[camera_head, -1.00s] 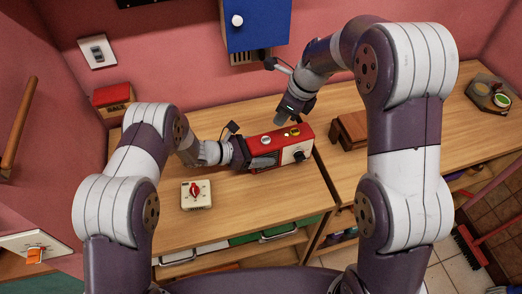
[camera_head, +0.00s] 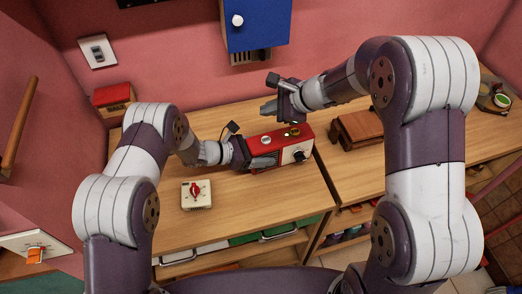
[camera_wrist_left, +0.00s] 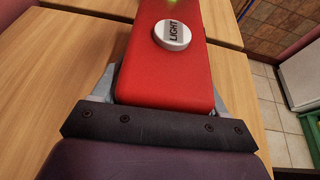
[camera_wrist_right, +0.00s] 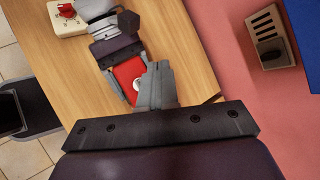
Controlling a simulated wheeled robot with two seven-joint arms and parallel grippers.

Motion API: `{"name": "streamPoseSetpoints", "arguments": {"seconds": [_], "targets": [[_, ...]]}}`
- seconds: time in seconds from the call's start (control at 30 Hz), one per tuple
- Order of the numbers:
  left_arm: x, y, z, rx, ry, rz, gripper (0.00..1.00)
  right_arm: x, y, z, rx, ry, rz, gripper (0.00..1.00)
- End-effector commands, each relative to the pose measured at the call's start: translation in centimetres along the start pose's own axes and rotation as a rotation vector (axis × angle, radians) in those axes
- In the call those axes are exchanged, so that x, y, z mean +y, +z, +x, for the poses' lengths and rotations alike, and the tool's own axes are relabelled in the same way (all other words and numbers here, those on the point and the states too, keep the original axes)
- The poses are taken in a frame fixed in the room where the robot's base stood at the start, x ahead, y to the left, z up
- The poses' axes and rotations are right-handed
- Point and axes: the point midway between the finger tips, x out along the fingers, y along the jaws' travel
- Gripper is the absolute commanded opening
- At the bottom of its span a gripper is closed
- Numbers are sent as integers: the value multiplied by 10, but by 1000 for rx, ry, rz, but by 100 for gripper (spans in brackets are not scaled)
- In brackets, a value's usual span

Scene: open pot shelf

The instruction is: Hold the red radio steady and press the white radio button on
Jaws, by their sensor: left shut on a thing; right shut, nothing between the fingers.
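The red radio (camera_head: 277,136) stands on the wooden counter, with a pale front panel and dark knob at its right end. Its white button (camera_head: 266,140) is on top; the left wrist view shows this button (camera_wrist_left: 172,35) labelled LIGHT, with a green glow beyond it at the frame's top edge. A yellowish round part (camera_head: 292,132) sits farther along the top. My left gripper (camera_head: 258,158) is shut on the radio's left end. My right gripper (camera_head: 268,107) is shut and empty, above and behind the radio, apart from it. In the right wrist view its fingers partly cover the radio (camera_wrist_right: 126,73).
A white box with a red knob (camera_head: 196,195) lies on the counter at front left. A red box (camera_head: 112,98) is at the back left. A brown wooden object (camera_head: 358,129) stands right of the radio. A blue cabinet (camera_head: 256,24) hangs on the wall above.

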Motion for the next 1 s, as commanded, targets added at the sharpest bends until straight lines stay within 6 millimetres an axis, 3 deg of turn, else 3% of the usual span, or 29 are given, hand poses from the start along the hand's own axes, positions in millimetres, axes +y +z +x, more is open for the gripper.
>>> {"name": "streamPoseSetpoints", "arguments": {"seconds": [0.17, 0.6, 1.0], "targets": [[0, 0, 0, -1, 1, 1, 12, 3, -4, 6, 1, -2, -100, 0], [0, 1, 0, -1, 1, 1, 12, 34, -43, 54, 1, -1, -101, 0], [0, 1, 0, -2, 1, 1, 12, 39, -49, 62, 1, -2, -103, 0]]}}
